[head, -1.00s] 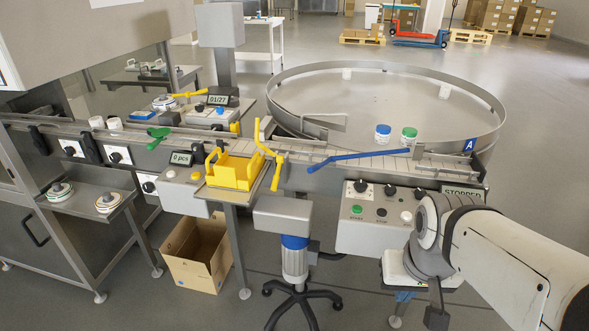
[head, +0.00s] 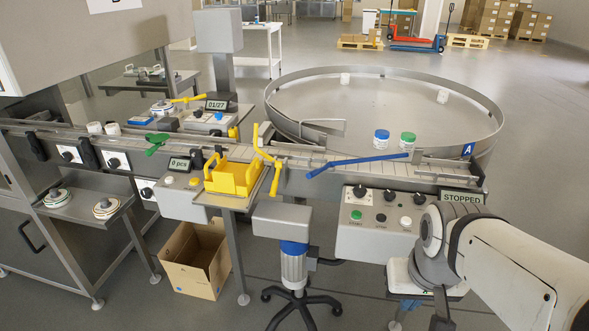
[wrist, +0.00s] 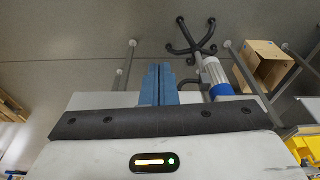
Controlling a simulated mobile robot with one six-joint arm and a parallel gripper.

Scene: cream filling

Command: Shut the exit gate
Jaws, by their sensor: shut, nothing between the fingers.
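A blue bar (head: 357,161) lies slantwise over the right part of the conveyor (head: 300,180), beside the turntable. A yellow lever (head: 267,160) stands across the belt to its left, and a green lever (head: 156,143) lies further left. No label shows which of these is the exit gate. My gripper (wrist: 160,71) shows in the wrist view as two blue fingers pressed together, pointing down over the floor with nothing between them. In the head view my arm comes in from the right, in front of the control box and apart from the levers.
A control box (head: 374,239) with knobs and buttons hangs below the belt's right end, under a "STOPPED" display (head: 461,198). A yellow holder (head: 233,178) sits in front of the belt. Two jars stand by the turntable (head: 300,91).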

